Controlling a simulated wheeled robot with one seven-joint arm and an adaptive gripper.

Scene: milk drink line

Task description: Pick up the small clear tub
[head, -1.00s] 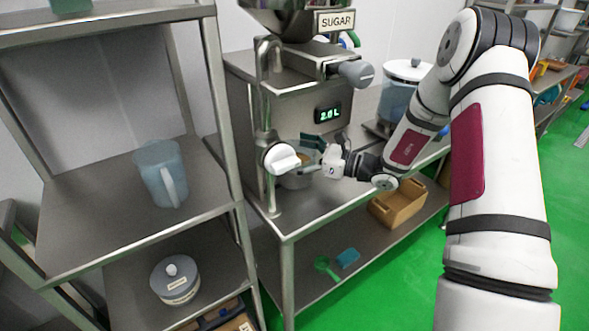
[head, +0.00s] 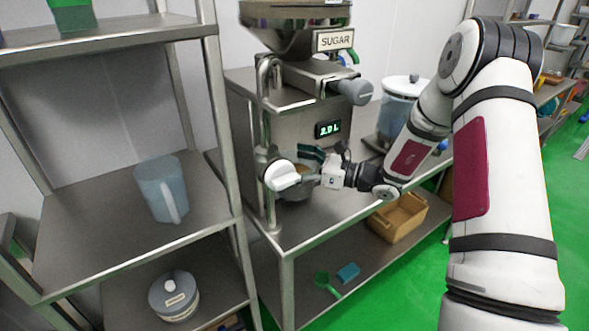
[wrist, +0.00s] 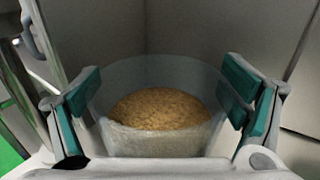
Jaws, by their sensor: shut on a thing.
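The small clear tub (wrist: 150,138) holds brown granules and stands upright in the wrist view, seen from above one side. In the head view the tub (head: 297,192) shows below the sugar machine's front, partly hidden by a white knob and my gripper. My gripper (wrist: 160,102) has one teal-padded finger on each side of the tub and is shut on it. In the head view my gripper (head: 308,168) reaches in from the right. I cannot tell whether the tub's base touches the steel table.
The sugar machine (head: 300,118) stands close behind, with its white knob (head: 281,174) just left of the gripper. A blue jug (head: 161,190) is on the left rack. A lidded container (head: 397,108) stands to the right. A tan crate (head: 398,217) sits on the lower shelf.

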